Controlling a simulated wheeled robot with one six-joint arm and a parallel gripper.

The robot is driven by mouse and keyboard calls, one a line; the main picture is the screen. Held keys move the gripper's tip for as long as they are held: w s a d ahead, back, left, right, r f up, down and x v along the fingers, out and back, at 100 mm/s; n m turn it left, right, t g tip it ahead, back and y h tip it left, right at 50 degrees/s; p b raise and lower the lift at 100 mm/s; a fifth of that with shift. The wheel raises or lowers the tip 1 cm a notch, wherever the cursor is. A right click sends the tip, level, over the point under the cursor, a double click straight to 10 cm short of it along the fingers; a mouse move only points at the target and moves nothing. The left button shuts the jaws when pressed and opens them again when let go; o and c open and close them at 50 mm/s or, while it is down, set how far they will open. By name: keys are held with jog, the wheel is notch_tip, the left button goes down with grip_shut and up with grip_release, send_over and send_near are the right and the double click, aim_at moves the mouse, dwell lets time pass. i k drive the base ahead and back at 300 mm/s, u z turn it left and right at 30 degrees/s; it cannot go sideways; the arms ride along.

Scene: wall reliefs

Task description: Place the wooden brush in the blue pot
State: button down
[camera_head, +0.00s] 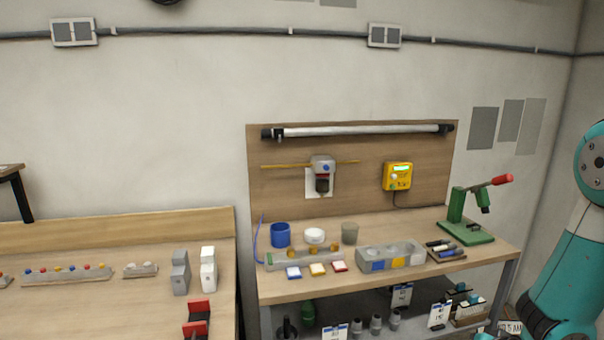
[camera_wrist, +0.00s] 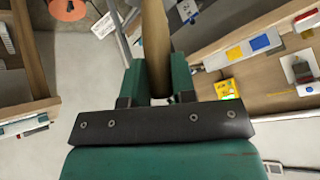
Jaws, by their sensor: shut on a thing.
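The blue pot (camera_head: 281,236) stands on the workbench in the head view, at the back left of the bench top. The wooden brush (camera_wrist: 155,38) shows in the wrist view as a brown rounded length running up out of the picture. My gripper (camera_wrist: 157,72) is shut on it, with a green finger on each side. The brush's far end is out of view. The head view shows part of my teal arm at the right edge, but not my gripper. I cannot make out the blue pot in the wrist view.
The workbench (camera_head: 378,285) also holds a white round container (camera_head: 314,236), a grey-green cup (camera_head: 349,233), a grey block tray (camera_head: 390,257) and a green press (camera_head: 468,231). Another wooden table (camera_head: 110,312) stands to the left across a narrow gap.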

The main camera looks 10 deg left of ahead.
aim_at(281, 243)
jog(key=u, duration=0.7)
jog(key=i, duration=0.3)
